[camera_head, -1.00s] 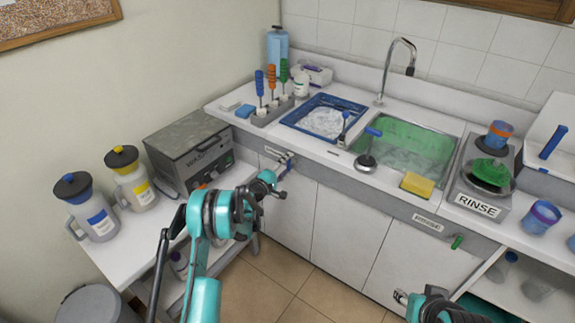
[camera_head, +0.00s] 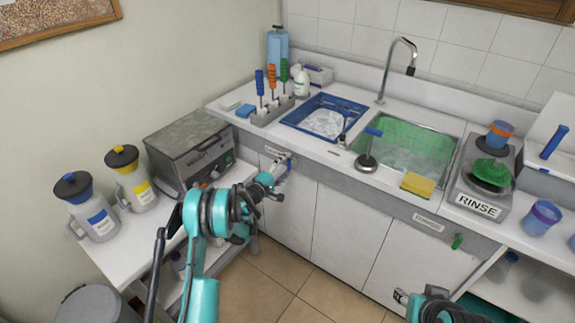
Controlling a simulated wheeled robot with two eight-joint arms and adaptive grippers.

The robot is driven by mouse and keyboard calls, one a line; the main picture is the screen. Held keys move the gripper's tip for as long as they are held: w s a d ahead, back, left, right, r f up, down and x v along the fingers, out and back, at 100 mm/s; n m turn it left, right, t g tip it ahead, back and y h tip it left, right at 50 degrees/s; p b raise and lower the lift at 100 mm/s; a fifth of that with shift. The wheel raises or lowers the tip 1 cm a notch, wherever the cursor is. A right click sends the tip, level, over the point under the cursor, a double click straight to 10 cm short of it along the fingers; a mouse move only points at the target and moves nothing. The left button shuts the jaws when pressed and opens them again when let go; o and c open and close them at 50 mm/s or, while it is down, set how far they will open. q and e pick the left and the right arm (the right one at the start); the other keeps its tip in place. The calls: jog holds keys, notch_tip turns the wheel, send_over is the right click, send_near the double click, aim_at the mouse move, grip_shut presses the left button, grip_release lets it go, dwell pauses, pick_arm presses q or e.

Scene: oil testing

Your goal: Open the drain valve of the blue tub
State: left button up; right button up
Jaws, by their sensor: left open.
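The blue tub (camera_head: 352,104) is set into the counter and holds whitish suds. Below it, on the cabinet front, a label (camera_head: 277,152) and a small blue valve handle (camera_head: 288,164) show, partly hidden by my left gripper. My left gripper (camera_head: 280,180) is open at the cabinet front, close to the handle; whether it touches the handle I cannot tell. My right gripper (camera_head: 402,297) is low at the bottom right, away from the tub; its jaws are too small to read.
The green sink (camera_head: 405,148) is right of the tub, with a green valve handle (camera_head: 457,241) on the front below it. A grey heated bath (camera_head: 190,150) and two jugs stand on the left table. A RINSE unit (camera_head: 478,205) sits at the right.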

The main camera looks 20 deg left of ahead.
pick_arm(q)
jog(key=v, duration=1)
jog(key=shift+s, duration=0.2)
jog(key=shift+a, duration=0.1)
jog(key=s+d+r+m+g, duration=0.7)
jog(key=s+d+r+m, duration=0.1)
jog(key=s+d+r, duration=0.5)
jog(key=s+a+m+g+y, duration=0.1)
jog(key=s+m+y, duration=0.2)
jog(key=s, duration=0.9)
jog(key=s+a+f+m+g+y, duration=0.1)
jog(key=s+m+g+y, duration=0.1)
jog(key=s, duration=1)
jog(key=shift+s+m+y, duration=0.3)
jog(key=shift+m+y, duration=0.3)
jog(key=shift+a, duration=0.1)
dwell(1.2)
